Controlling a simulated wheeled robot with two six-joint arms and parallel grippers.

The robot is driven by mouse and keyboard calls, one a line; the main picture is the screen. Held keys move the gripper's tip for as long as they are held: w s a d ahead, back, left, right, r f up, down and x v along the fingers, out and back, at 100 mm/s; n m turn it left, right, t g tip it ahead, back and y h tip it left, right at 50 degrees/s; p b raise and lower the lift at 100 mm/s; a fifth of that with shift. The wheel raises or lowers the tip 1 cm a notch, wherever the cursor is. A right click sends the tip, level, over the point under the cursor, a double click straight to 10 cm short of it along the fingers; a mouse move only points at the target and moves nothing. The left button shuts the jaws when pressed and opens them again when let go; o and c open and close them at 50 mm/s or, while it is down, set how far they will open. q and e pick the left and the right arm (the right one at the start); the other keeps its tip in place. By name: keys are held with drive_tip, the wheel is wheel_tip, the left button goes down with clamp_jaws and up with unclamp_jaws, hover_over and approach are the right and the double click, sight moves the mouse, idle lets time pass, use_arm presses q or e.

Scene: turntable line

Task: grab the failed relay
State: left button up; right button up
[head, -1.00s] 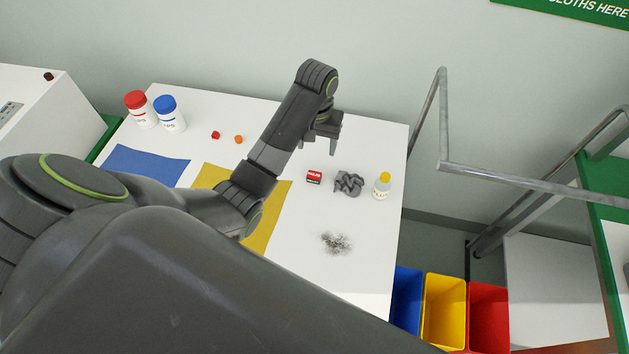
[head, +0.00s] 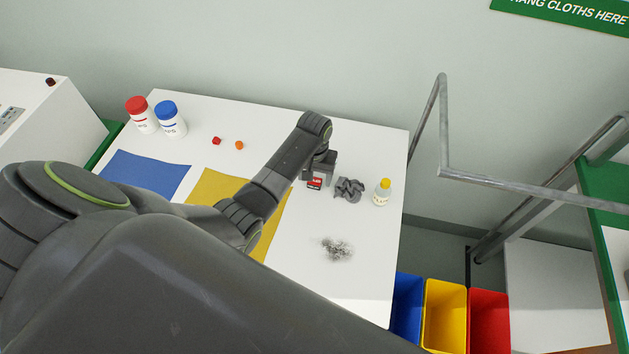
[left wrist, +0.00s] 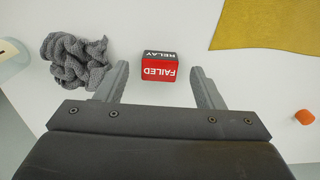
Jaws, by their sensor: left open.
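The failed relay (head: 314,184) is a small red and dark box on the white table, left of the grey cloth in the head view. In the left wrist view the relay (left wrist: 159,66) shows the words FAILED and RELAY and lies between the fingertips, a little beyond them, with white table showing on either side. My left gripper (left wrist: 157,80) is open and empty. In the head view the left gripper (head: 320,176) is low at the relay and partly covers it. My right gripper is not in view.
A crumpled grey cloth (head: 349,190) lies close beside the relay, with a yellow-capped bottle (head: 381,194) further right. Grey debris (head: 337,249) lies nearer me. A yellow mat (head: 277,226) is to the left. Blue, yellow and red bins (head: 445,312) stand below the table's right edge.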

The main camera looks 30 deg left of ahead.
use_arm(q)
drive_tip(key=shift+f, duration=0.4)
drive_tip(key=c, duration=1.1)
drive_tip(key=shift+o, duration=0.2)
drive_tip(key=shift+r, duration=0.1)
